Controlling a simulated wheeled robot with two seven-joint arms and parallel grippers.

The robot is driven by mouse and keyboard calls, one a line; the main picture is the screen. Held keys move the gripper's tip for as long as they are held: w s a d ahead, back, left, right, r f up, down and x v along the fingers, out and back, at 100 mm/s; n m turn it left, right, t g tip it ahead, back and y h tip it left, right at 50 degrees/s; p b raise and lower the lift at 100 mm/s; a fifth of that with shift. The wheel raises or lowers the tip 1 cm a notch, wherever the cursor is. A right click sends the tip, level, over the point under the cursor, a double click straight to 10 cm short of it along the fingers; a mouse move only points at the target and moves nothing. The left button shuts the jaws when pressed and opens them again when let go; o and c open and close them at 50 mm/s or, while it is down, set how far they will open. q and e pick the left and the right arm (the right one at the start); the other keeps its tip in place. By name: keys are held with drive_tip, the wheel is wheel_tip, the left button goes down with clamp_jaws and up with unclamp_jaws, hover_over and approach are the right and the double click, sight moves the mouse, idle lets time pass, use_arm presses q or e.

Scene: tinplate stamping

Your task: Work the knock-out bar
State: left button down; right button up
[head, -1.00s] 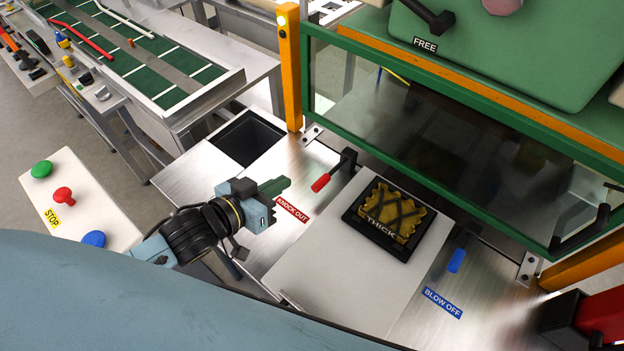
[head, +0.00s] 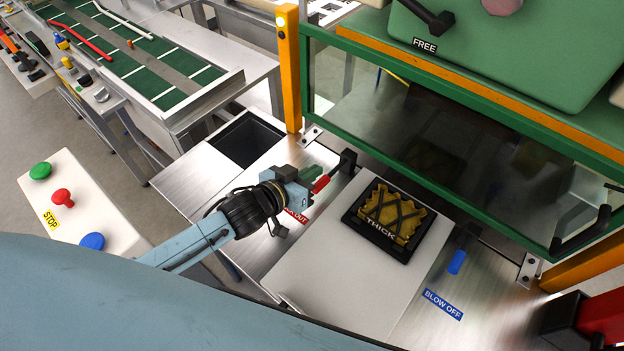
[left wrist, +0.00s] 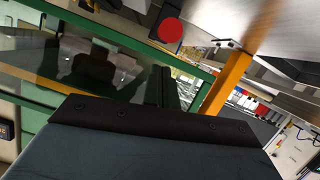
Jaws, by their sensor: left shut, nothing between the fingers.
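The knock-out bar (head: 321,184) has a red grip and a dark arm that runs to a black pivot block on the metal table. Its red grip end also shows as a round red disc in the left wrist view (left wrist: 171,30). My left gripper (head: 318,179) is shut and empty, right beside the red grip. In the head view they overlap, and I cannot tell whether they touch. The red "KNOCK OUT" label (head: 297,216) is partly hidden behind my gripper. My right gripper is not in view.
The black die marked "THICK" (head: 380,236) sits on a pale plate (head: 340,275) to the right. A blue-gripped lever (head: 457,261) stands by the "BLOW OFF" label. The green-framed guard (head: 440,150) rises behind. A dark square opening (head: 248,140) lies to the left.

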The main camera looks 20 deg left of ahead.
use_arm(q)
drive_tip(key=shift+s+d+f, duration=0.1)
drive_tip(key=shift+f, duration=0.45)
drive_tip(key=shift+s+d+f, duration=0.1)
drive_tip(key=shift+f, duration=0.45)
drive_tip(key=shift+s+a+f, duration=0.1)
drive_tip(key=shift+s+f, duration=0.1)
drive_tip(key=shift+f, duration=0.55)
drive_tip(key=shift+s, duration=0.15)
drive_tip(key=v, duration=1.3)
drive_tip(key=shift+a, duration=0.1)
